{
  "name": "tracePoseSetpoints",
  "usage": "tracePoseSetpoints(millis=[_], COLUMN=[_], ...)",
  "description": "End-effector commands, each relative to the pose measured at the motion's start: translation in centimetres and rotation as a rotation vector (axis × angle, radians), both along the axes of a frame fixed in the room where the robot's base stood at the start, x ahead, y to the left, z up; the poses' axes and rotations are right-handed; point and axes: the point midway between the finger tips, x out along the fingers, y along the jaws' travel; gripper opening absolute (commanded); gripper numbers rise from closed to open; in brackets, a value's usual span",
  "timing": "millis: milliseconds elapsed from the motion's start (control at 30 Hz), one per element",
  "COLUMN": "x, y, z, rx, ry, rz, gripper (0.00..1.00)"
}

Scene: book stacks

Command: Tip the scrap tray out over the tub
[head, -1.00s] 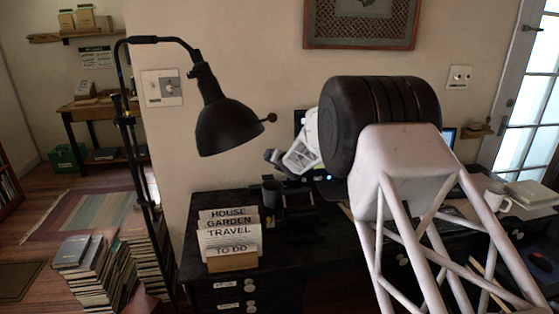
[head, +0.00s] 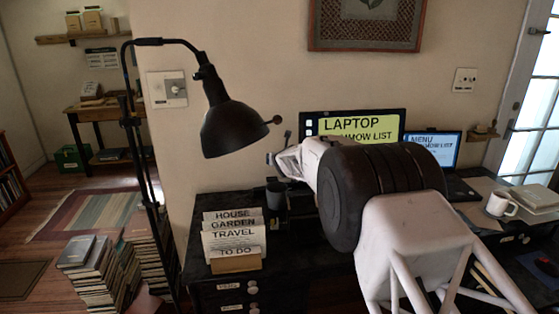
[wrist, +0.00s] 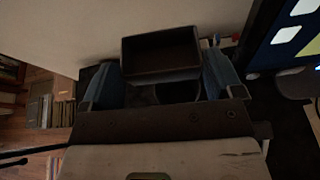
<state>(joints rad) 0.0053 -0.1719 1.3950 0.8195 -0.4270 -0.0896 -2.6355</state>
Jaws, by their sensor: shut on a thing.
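My gripper (wrist: 162,80) shows in the wrist view with a blue finger on each side, shut on a dark rectangular open tray (wrist: 160,72) between them. Its inside is dark, and I cannot make out any scraps in it. A dark rounded shape below it in that view is too dim to name. In the head view my gripper (head: 273,158) is small and partly hidden by my arm, above the back of the black desk. A dark cup-like container (head: 274,195) stands on the desk below it; I cannot tell whether it is the tub.
A black lamp (head: 228,128) hangs left of my gripper. Labelled cards (head: 232,235) stand at the desk's front left. A monitor (head: 375,126) and a laptop (head: 440,148) stand behind my arm. A white mug (head: 500,204) is at the right. Book stacks (head: 95,268) stand on the floor at left.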

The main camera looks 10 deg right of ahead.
Motion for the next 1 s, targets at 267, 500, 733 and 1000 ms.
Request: tracePoseSetpoints(millis=[267,500,733,1000], x=[0.05,-0.1,-0.15,-0.15], y=[0.24,0.35,0.37,0.35], z=[0.17,0.16,0.17,0.19], rx=[-0.054,-0.082,-0.09,-0.089], ry=[-0.002,0.0,0.001,0.001], rz=[-0.001,0.001,0.002,0.001], gripper=[0.47,0.47,0.47,0.47])
